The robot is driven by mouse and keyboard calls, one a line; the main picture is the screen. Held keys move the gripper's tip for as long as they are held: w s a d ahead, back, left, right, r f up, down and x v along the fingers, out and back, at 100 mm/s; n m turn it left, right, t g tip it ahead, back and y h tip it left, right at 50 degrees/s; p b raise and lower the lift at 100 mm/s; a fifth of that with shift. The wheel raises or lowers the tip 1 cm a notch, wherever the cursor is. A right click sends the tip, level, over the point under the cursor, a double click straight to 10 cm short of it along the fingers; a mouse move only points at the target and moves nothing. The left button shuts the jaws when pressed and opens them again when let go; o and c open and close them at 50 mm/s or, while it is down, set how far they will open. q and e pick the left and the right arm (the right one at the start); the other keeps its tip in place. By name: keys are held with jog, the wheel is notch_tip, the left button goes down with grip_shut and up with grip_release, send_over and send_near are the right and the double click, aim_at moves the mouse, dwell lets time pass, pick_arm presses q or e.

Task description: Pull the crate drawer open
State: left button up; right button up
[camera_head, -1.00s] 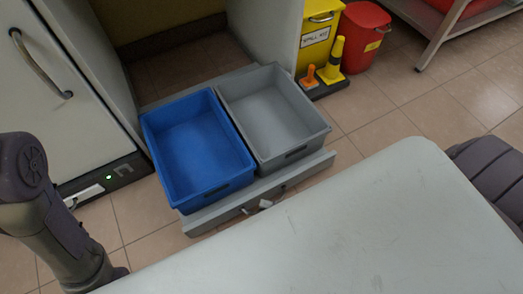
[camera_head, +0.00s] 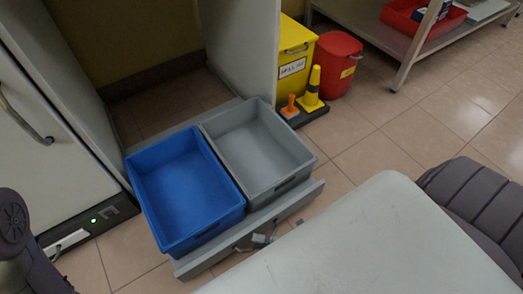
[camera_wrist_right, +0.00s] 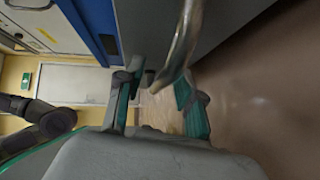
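The drawer (camera_head: 302,199) stands well out from the cabinet, low over the floor. It carries a blue crate (camera_head: 185,184) on the left and a grey crate (camera_head: 262,150) on the right, both empty. The fingertips of my right gripper (camera_head: 262,238) show at the drawer front, beside its handle (camera_head: 243,248). In the right wrist view the curved metal handle (camera_wrist_right: 182,45) reaches down between the fingers of my right gripper (camera_wrist_right: 160,90). The fingers are apart, with gaps beside the handle. Part of my left arm shows at the left edge; its gripper is out of view.
A white cabinet door (camera_head: 35,130) with a handle stands left of the drawer. A yellow spill-kit box (camera_head: 293,68), cones (camera_head: 313,90) and a red bin (camera_head: 337,68) stand behind right. A metal shelf (camera_head: 385,38) is at the top right. Tiled floor on the right is free.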

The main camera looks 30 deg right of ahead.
jog(key=v, duration=1.2)
